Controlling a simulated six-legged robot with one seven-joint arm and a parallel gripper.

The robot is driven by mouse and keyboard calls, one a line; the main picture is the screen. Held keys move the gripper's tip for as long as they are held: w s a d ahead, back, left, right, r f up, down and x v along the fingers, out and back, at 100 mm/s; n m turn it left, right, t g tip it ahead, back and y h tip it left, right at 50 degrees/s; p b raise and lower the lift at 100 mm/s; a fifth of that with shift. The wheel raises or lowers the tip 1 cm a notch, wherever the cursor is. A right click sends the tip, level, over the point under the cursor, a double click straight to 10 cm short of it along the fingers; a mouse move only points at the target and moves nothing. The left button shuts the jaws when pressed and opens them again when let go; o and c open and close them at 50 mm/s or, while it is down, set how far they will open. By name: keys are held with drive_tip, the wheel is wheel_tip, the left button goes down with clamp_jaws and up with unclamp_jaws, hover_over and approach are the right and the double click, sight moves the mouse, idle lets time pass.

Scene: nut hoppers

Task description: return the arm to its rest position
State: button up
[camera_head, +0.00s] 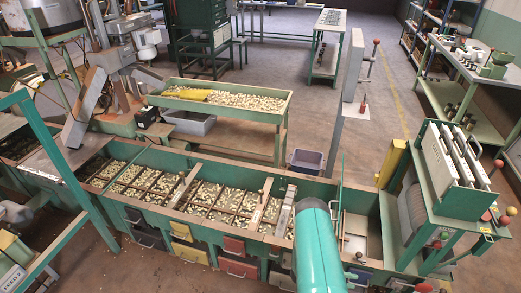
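A smooth teal cylinder (318,250), which looks like a link of my arm, rises from the bottom edge right of the middle. It covers part of the long green hopper bench behind it. My gripper does not show in this view, so I cannot see its fingers or whether it holds anything.
The green hopper bench (330,190) has compartments of nuts and coloured drawers below. A table of nuts (284,109) stands behind it, a lever machine (450,170) at right. A grey-blue bin (305,161) is on the floor. Open floor (270,40) lies at the back.

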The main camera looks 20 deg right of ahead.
drive_tip(key=w+a+r+m+y, duration=0.1)
drive_tip(key=w+r, duration=0.5)
drive_tip(key=r, duration=0.4)
drive_tip(key=w+a+r+m+y, duration=0.2)
drive_tip(key=w+r, duration=0.3)
drive_tip(key=r, duration=0.6)
drive_tip(key=w+a+r+t+y, duration=0.15)
drive_tip(key=a+r, duration=0.25)
drive_tip(key=r, duration=0.4)
drive_tip(key=w+a+r+t+y, duration=0.1)
drive_tip(key=w+a+r, duration=0.1)
drive_tip(key=a+r, duration=0.5)
drive_tip(key=s+a+r+n+t+y, duration=0.1)
drive_tip(key=s+a+r+t+y, duration=0.3)
drive_tip(key=a+r, duration=0.8)
drive_tip(key=s+a+r+n+t+y, duration=0.2)
drive_tip(key=s+a+r+t+y, duration=0.2)
drive_tip(key=a+r, duration=0.8)
drive_tip(key=s+r+t, duration=0.1)
drive_tip(key=s+t, duration=0.1)
drive_tip(key=s, duration=0.2)
drive_tip(key=shift+s+a, duration=0.2)
drive_tip(key=shift+a, duration=0.05)
drive_tip(key=shift+d+t, duration=0.2)
drive_tip(key=shift+t, duration=0.05)
